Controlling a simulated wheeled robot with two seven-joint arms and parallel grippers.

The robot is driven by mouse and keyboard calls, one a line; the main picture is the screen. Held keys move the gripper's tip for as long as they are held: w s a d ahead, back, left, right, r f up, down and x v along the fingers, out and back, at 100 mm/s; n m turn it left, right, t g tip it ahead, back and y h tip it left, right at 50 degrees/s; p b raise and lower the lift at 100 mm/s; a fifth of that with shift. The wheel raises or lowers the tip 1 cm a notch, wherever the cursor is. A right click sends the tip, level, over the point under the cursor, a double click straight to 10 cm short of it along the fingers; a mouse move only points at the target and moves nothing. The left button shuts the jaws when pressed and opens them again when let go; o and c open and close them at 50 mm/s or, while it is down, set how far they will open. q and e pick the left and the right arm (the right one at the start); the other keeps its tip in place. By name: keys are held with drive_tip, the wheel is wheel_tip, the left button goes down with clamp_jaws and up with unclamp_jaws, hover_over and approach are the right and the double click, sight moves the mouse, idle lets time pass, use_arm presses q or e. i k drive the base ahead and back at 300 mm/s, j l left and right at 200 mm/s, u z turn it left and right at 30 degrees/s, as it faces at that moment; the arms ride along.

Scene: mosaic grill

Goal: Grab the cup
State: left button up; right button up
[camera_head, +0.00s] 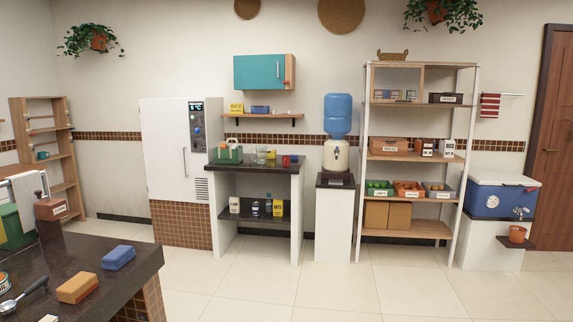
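Several cup-like things show, and I cannot tell which one the task names. A small red cup (285,161) stands on the dark counter against the back wall, with clear glassware (261,157) to its left. A teal mug (42,155) sits on the wooden shelf at the far left. A terracotta cup or pot (517,234) stands on a small ledge below the tap of the blue cooler at the right. All are across the room from me. Neither of my grippers is in view.
A dark counter (140,262) with a blue sponge (118,257) and an orange one (77,288) fills the lower left. The back counter (255,168) stands between a white fridge (165,150) and a water dispenser (337,150). The tiled floor (350,290) ahead is clear.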

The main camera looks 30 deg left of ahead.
sight(285, 159)
drive_tip(key=i+j+u, duration=0.55)
drive_tip(key=i, duration=0.35)
drive_tip(key=i+j+u, duration=0.3)
drive_tip(key=i, duration=0.2)
drive_tip(key=i+l+u, duration=0.1)
drive_tip(key=i+u, duration=0.2)
drive_tip(key=i, duration=2.6)
